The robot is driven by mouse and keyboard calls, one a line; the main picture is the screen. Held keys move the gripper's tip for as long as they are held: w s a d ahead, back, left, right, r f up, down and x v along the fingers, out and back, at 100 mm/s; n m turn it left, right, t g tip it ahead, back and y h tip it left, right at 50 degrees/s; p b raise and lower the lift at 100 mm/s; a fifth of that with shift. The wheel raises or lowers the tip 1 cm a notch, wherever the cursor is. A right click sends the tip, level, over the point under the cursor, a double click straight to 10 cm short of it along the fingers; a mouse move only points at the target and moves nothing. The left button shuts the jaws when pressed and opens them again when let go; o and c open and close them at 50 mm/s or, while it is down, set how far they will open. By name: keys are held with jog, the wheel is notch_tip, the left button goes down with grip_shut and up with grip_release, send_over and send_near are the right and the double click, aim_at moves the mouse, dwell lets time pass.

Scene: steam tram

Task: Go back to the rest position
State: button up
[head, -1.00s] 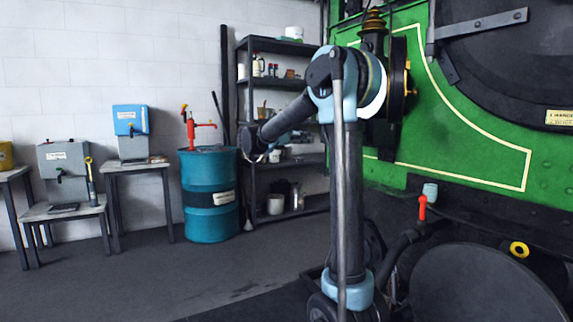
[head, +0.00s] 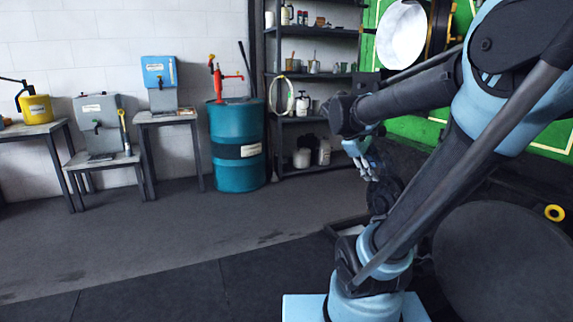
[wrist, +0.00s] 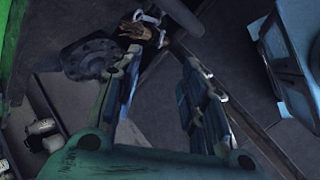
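My gripper (head: 365,165) hangs low at the end of my bent arm, right of the middle of the head view, in front of the dark lower part of the engine. In the wrist view my gripper's two fingers (wrist: 160,65) stand apart, with bare dark floor between them, so it is open and empty. The fingers touch nothing that I can see. My upper arm leans to the right across the head view and hides part of the green engine (head: 408,127).
A teal drum (head: 237,172) with a red pump stands by the wall, beside a dark shelf rack (head: 318,78). Small tables at left carry a blue box (head: 159,72), a grey box (head: 97,108) and a yellow can (head: 36,108). The floor (head: 170,240) at front left is clear.

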jog(key=s+a+f+m+y, duration=0.3)
jog(key=s+a+f+m, duration=0.1)
jog(key=s+f, duration=0.3)
jog(key=s+a+f+m+y, duration=0.3)
jog(key=s+a+f+m, duration=0.2)
jog(key=s+f, duration=0.3)
jog(key=shift+f+y, duration=0.3)
jog(key=shift+y, duration=0.1)
jog(key=shift+w, duration=0.1)
jog(key=shift+w+f, duration=0.1)
jog(key=shift+w, duration=0.25)
